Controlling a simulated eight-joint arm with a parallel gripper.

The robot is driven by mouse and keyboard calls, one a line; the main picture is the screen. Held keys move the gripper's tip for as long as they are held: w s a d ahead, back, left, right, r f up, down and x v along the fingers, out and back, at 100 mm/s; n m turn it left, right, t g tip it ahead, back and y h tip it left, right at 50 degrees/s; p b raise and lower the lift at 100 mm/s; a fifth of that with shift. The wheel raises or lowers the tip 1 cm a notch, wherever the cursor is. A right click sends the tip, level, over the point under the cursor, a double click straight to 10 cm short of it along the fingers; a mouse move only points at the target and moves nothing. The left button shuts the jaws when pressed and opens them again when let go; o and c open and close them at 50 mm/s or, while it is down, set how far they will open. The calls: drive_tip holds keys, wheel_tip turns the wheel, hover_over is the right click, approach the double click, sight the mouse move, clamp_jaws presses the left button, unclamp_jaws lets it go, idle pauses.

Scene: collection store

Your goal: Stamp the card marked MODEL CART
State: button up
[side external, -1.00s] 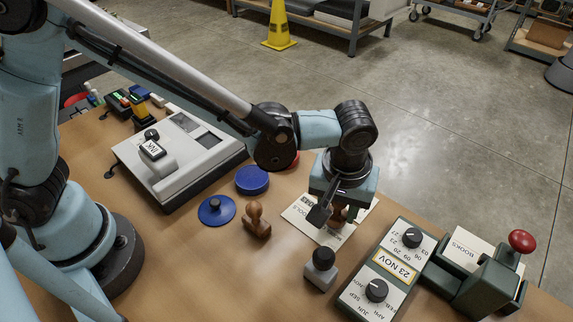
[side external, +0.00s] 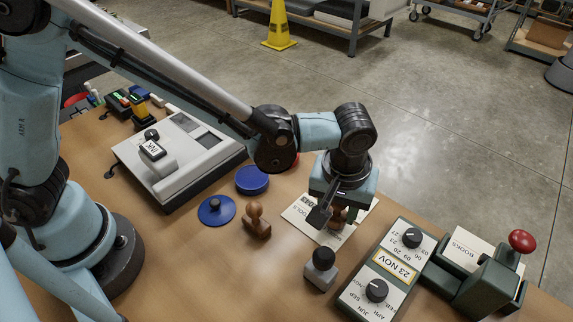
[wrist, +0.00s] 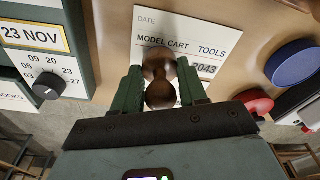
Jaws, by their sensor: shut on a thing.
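The MODEL CART card (wrist: 195,35) lies on the table under my gripper. Its printed words DATE, MODEL CART and TOOLS show in the wrist view, with the number 2043 partly covered. In the side view the card (side external: 300,222) shows on both sides of my gripper. My gripper (side external: 333,212) is shut on a brown wooden stamp (wrist: 160,66), held by its rounded handle between the green fingers (wrist: 160,92). The stamp stands over the lower middle of the card. Its stamping face is hidden, so I cannot tell whether it touches the card.
A second wooden stamp (side external: 257,222) and a grey stamp with black knob (side external: 320,268) stand nearby. The blue pad (side external: 252,180) and blue knobbed disc (side external: 217,211) lie left. A 23 NOV dial box (side external: 385,268) and green red-knobbed press (side external: 482,280) stand right.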

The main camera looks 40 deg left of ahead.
drive_tip(key=shift+f, duration=0.4)
idle(0.3)
idle(0.4)
drive_tip(key=shift+r, duration=3.55)
drive_tip(key=shift+s, duration=0.1)
